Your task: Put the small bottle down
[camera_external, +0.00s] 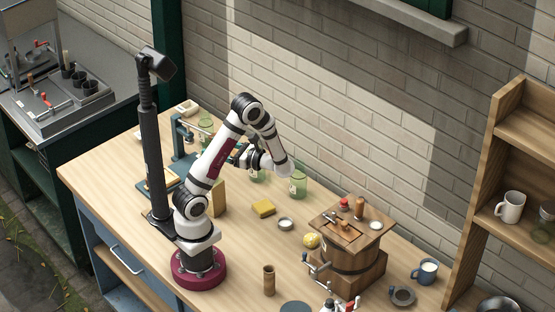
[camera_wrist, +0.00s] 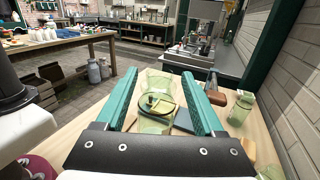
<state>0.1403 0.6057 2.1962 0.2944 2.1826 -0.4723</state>
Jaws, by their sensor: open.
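In the external view my gripper (camera_external: 234,159) is low over the left part of the table, pointing left and partly hidden by my arm. I cannot make out the bottle between its fingers there. Similar green bottles stand at the back left (camera_external: 205,126), just beside my wrist (camera_external: 257,174) and right of it (camera_external: 298,186).
A wooden churn (camera_external: 350,262) stands on the table (camera_external: 240,240) at the right. A teal press (camera_external: 180,140) stands at the left. A brick wall runs behind.

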